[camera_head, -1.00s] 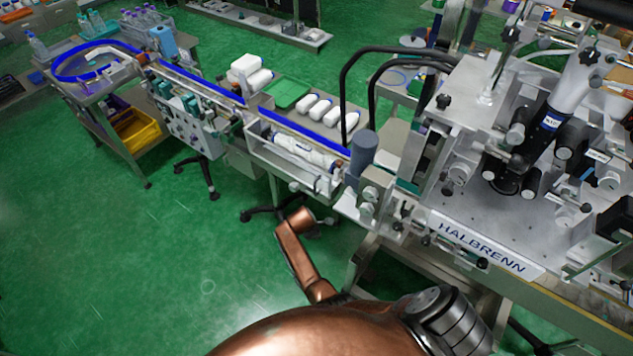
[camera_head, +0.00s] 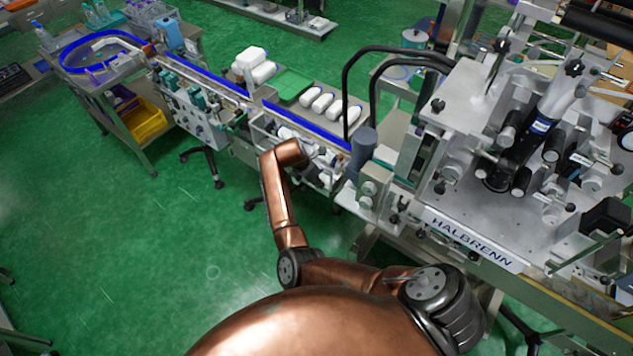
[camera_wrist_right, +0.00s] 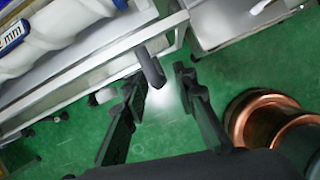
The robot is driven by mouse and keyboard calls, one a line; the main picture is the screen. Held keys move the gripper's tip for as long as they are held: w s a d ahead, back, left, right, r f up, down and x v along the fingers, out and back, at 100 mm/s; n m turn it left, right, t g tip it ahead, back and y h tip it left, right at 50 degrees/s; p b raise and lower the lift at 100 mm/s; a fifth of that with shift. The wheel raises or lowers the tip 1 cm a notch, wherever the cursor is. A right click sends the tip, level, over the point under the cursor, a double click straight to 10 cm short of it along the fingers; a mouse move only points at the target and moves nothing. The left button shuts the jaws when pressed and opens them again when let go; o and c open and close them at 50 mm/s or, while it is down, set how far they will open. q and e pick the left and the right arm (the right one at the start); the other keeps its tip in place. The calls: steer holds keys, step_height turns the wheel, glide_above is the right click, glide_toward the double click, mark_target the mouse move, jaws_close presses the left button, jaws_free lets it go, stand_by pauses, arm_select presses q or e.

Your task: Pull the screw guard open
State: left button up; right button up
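The screw guard (camera_wrist_right: 98,66) is a long pale frame with a metal lower edge, running diagonally across the upper left of the right wrist view. Behind it lies the white screw (camera_wrist_right: 62,22) with blue printed parts. A dark rounded handle (camera_wrist_right: 151,67) sticks out from the guard's edge. My right gripper (camera_wrist_right: 158,80) is open, its dark fingers either side of the handle, with gaps visible. In the head view my copper arm covers part of the guard and screw (camera_head: 288,132), and the right gripper is hidden there. My left gripper is in neither view.
A blue-railed conveyor (camera_head: 213,83) runs behind the guard, with white bottles (camera_head: 323,103) and a green plate (camera_head: 289,85) beyond. A dark grey cylinder (camera_head: 363,143) stands right of the guard, before the HALBRENN machine (camera_head: 470,240). Open green floor lies in front.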

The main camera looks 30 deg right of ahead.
steer(key=shift+d+f, duration=0.25)
steer(key=shift+f, duration=0.3)
jaws_close()
stand_by(0.4)
